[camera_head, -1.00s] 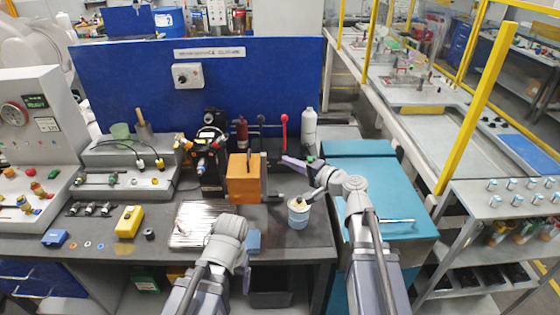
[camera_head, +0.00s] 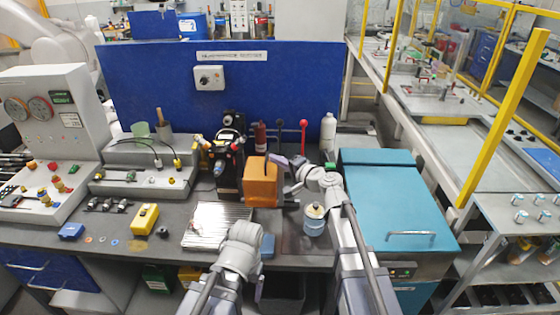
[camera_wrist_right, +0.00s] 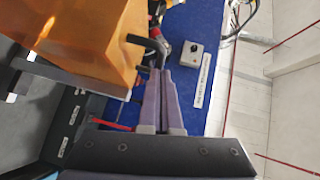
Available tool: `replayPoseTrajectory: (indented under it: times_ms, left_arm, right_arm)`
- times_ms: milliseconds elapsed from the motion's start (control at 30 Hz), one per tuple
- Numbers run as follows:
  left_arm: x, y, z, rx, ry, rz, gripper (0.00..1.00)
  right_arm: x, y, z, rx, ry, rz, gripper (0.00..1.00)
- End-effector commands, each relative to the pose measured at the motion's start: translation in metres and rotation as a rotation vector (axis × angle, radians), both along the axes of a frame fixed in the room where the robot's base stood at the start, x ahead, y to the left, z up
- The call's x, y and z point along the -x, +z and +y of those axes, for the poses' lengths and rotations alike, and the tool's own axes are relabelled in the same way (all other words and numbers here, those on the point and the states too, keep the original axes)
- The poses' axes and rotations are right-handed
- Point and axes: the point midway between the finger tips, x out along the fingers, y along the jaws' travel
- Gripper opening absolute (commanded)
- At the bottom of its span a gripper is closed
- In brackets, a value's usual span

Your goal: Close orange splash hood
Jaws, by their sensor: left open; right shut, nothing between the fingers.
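The orange splash hood (camera_head: 261,184) is a box-like, see-through cover on the bench beside a dark machine. It fills the upper left of the right wrist view (camera_wrist_right: 85,40).
A red-knobbed lever (camera_head: 304,130) and a white bottle (camera_head: 328,130) stand behind my right arm. A ribbed metal plate (camera_head: 205,225) lies left of the hood. A teal cabinet (camera_head: 395,200) is at right.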

Motion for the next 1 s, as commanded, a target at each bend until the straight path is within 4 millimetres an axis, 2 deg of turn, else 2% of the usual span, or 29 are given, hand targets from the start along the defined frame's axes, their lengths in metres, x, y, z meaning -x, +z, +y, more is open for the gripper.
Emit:
replayPoseTrajectory:
  times_ms: [233, 367, 800, 1000]
  left_arm:
    - [0.000, 0.000, 0.000, 0.000, 0.000, 0.000, 0.81]
    - [0.000, 0.000, 0.000, 0.000, 0.000, 0.000, 0.81]
    - [0.000, 0.000, 0.000, 0.000, 0.000, 0.000, 0.81]
    - [0.000, 0.000, 0.000, 0.000, 0.000, 0.000, 0.81]
  right_arm:
    - [0.000, 0.000, 0.002, 0.000, 0.001, 0.000, 0.00]
    - [-0.002, 0.000, 0.016, -0.001, 0.003, 0.000, 0.00]
    - [-0.015, 0.000, 0.121, 0.000, 0.004, -0.001, 0.00]
    - [-0.019, 0.000, 0.153, -0.001, 0.002, 0.000, 0.00]
